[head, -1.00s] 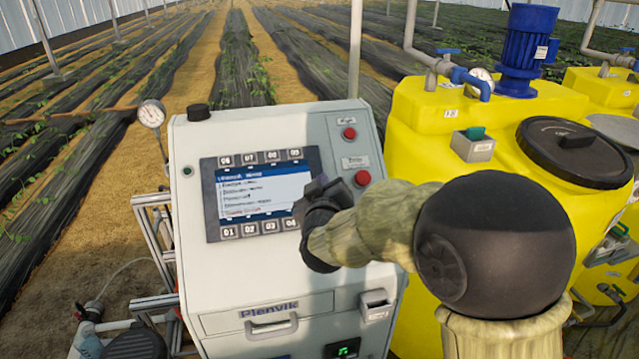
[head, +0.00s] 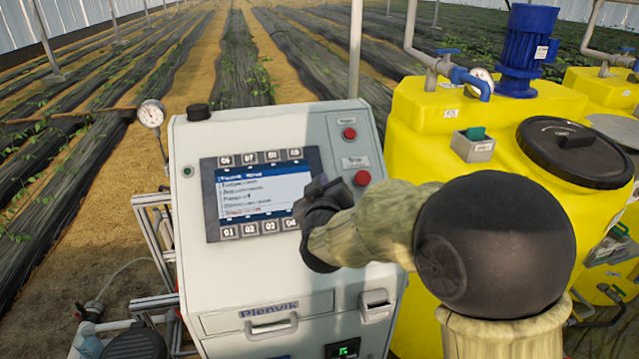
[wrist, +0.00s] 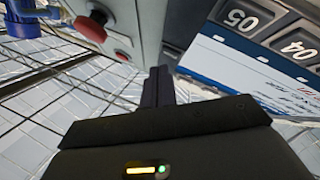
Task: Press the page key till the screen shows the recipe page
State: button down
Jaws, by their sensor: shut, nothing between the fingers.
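The screen (head: 262,190) is set in the sloped front of a pale control cabinet. It shows a blue header and a list of text lines, too small to read surely. I cannot tell which is the page key. My gripper (head: 314,190) is shut and empty, in front of the screen's right edge. In the wrist view its fingers (wrist: 158,84) point at the panel beside the screen (wrist: 260,75); keys 05 (wrist: 240,20) and 04 (wrist: 296,48) show there. Contact is not visible.
Two red buttons, an upper one (head: 349,133) and a lower one (head: 362,178), sit right of the screen; the lower is close to my gripper. A black knob (head: 198,112) tops the cabinet (head: 190,260). A yellow tank (head: 430,140) stands at right.

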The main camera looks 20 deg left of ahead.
jog(key=shift+w+a+f, duration=0.15)
jog(key=shift+w+f, duration=0.1)
jog(key=shift+f, duration=0.1)
jog(key=shift+w+a+f+b, duration=0.15)
jog(key=shift+f+b, duration=0.1)
jog(key=shift+b, duration=0.2)
dwell(0.8)
jog(key=shift+r, duration=0.1)
jog(key=shift+s+d+r, duration=0.35)
jog(key=shift+s+r, duration=0.1)
jog(key=shift+r+p, duration=0.1)
jog(key=shift+p, duration=0.2)
jog(key=s+r, duration=0.1)
jog(key=s+d+r+p, duration=0.1)
jog(key=r+p, duration=0.1)
jog(key=shift+s+d+r, duration=0.25)
jog(key=shift+s+d, duration=0.1)
jog(key=shift+s, duration=0.05)
dwell(1.8)
